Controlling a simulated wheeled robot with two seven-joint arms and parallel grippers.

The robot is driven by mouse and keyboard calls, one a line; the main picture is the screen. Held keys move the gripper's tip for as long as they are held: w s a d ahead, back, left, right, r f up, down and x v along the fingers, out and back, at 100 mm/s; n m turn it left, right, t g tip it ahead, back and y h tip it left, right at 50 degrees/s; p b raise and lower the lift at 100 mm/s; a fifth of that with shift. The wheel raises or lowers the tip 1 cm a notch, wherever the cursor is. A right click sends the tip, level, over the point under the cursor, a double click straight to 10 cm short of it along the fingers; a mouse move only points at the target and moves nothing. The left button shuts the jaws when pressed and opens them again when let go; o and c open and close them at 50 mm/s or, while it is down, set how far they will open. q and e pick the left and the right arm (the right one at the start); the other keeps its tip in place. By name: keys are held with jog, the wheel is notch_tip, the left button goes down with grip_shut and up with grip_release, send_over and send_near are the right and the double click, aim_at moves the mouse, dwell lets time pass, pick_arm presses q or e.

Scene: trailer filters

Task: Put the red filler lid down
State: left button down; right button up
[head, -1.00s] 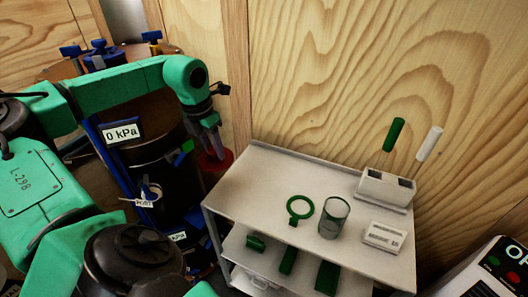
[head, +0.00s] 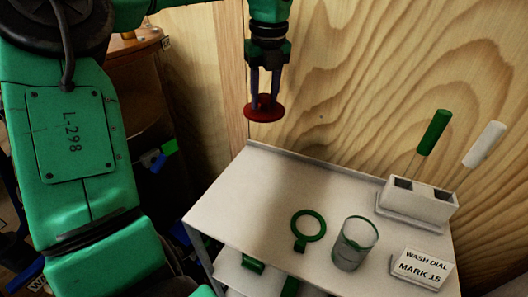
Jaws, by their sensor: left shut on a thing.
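The red filler lid (head: 264,112) is a round red disc in the head view, above the back left edge of the white cart's top shelf (head: 270,190). My left gripper (head: 264,92) points down and is shut on the lid's upper side. The lid hangs in the air, apart from the shelf, and looks about level. My right gripper is not in view.
The shelf's left part is clear. A wooden wall (head: 400,60) stands behind.

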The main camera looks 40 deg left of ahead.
aim_at(266, 115)
pick_arm(q)
jog(key=f, duration=0.2)
jog(key=s+f, duration=0.1)
jog(key=f, duration=0.2)
jog(key=shift+s+d+f+b, duration=0.1)
jog(key=shift+f+b, duration=0.15)
jog(key=shift+b, duration=0.05)
jog(key=f, duration=1.2)
jog(key=shift+w+f, duration=0.2)
jog(key=shift+f, duration=0.15)
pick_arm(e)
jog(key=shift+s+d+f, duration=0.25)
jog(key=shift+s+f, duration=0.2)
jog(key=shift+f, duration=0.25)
pick_arm(q)
jog(key=shift+b, duration=0.35)
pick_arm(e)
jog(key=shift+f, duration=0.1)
pick_arm(q)
jog(key=shift+c, duration=2.3)
grip_release()
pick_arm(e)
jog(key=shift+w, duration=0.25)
